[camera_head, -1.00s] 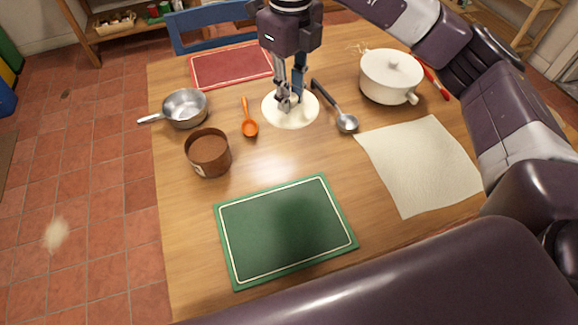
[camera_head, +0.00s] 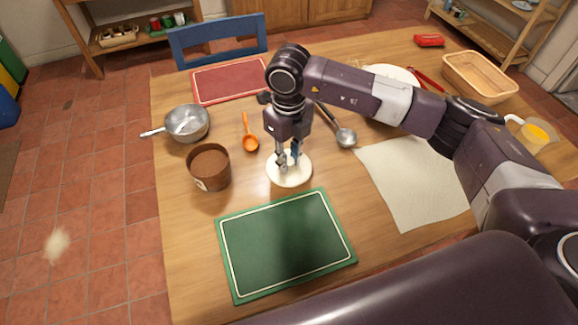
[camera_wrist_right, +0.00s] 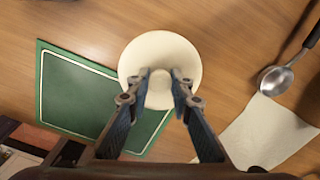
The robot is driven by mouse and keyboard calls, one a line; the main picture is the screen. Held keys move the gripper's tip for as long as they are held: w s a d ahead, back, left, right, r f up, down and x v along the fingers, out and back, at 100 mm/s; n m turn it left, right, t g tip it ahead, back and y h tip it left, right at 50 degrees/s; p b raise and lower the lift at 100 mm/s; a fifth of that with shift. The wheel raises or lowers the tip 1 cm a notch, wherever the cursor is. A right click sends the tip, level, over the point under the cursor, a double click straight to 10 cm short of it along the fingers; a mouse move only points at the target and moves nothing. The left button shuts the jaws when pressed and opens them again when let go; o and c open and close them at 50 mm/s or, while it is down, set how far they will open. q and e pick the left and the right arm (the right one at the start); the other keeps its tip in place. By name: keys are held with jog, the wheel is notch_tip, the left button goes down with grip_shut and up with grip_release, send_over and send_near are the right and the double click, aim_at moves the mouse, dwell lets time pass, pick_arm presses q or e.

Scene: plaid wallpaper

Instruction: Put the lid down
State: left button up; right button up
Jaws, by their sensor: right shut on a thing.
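My right gripper (camera_head: 288,160) is shut on the knob of a round cream-white lid (camera_head: 291,179). The lid is level, just behind the green board (camera_head: 285,245); the gap beneath it is hard to judge. In the right wrist view the fingers (camera_wrist_right: 160,88) sit on either side of the knob, and the lid (camera_wrist_right: 160,43) overlaps a corner of the green board (camera_wrist_right: 75,95). The white pot (camera_head: 394,71) is at the back right, mostly hidden behind my right arm. My left gripper is not in view.
A brown pot (camera_head: 210,167) and an orange spoon (camera_head: 250,140) are left of the lid. A metal saucepan (camera_head: 187,124) is farther left. A ladle (camera_head: 345,137) and a cream cloth (camera_head: 415,180) lie right. A red mat (camera_head: 230,78) is behind. The green board is bare.

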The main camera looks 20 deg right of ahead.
aim_at(289, 171)
notch_tip(289, 171, down, 4)
dwell(0.4)
jog(key=shift+f, duration=0.35)
jog(key=o, duration=0.9)
jog(key=shift+o, duration=0.2)
